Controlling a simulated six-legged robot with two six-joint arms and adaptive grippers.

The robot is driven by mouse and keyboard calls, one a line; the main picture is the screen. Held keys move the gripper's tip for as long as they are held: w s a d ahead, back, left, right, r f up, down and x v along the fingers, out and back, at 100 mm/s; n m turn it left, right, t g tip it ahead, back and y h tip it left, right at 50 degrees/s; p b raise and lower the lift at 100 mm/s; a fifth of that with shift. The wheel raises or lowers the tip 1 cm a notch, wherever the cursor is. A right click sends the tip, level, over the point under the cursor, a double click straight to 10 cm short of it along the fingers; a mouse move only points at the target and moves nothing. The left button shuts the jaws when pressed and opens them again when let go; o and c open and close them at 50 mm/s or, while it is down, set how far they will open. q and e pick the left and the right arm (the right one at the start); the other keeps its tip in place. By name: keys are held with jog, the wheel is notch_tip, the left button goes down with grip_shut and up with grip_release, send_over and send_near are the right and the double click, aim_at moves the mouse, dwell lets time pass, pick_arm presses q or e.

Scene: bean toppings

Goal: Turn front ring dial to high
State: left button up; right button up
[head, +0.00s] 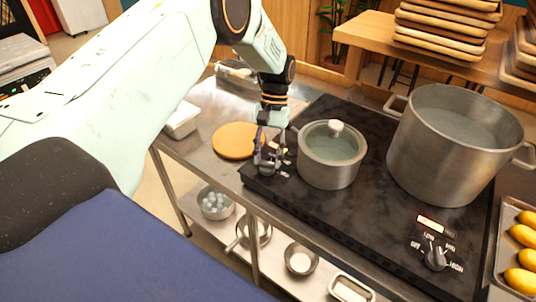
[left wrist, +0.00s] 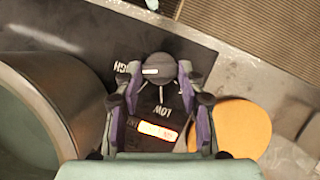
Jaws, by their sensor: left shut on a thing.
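My left gripper (head: 266,162) reaches down to the left end of the black cooktop (head: 300,211), beside the small lidded pot (head: 328,172). In the left wrist view its fingers are shut on a round black dial (left wrist: 158,69), one on each side. The dial's white mark lies on its left side, toward partly hidden letters ending in "GH". "LOW" and a lit orange display (left wrist: 158,131) show below it. A second dial (head: 436,258) with OFF, LOW, MED and HIGH marks sits at the cooktop's right front. My right gripper is out of view.
A large open pot (head: 440,169) stands on the right of the cooktop. A round orange board (head: 236,141) lies left of the gripper. A tray of yellow items (head: 505,232) is at the right edge. Bowls (head: 302,258) sit on the shelf below.

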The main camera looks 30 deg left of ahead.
pick_arm(q)
jog(key=o, duration=1.2)
jog(key=shift+c, duration=0.2)
jog(key=shift+r, duration=0.1)
jog(key=v, duration=1.1)
jog(key=shift+r, duration=0.4)
jog(key=shift+f, duration=0.1)
